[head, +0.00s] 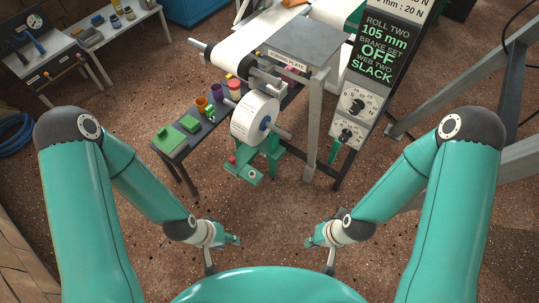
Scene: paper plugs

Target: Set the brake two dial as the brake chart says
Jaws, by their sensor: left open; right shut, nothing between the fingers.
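A tall dark panel (380,45) at the upper right reads "ROLL TWO 105 mm", "BRAKE SET OFF", "WEB TWO SLACK". Below it on a pale plate are two dark dials, an upper dial (356,106) and a lower dial (346,136); their names and exact settings are too small to read. At the top edge, a white chart (398,8) is cut off, with only "mm : 20 N" and part of a line above legible. My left gripper (234,241) is open, low in the middle, away from the dials. My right gripper (311,241) is shut and empty, below the dials and apart from them.
A white paper roll (255,118) hangs on the machine beside the splice plate (300,45). A dark bench (190,145) holds green blocks and coloured cups. A grey metal frame (455,95) stands right of the panel. The floor before my grippers is clear.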

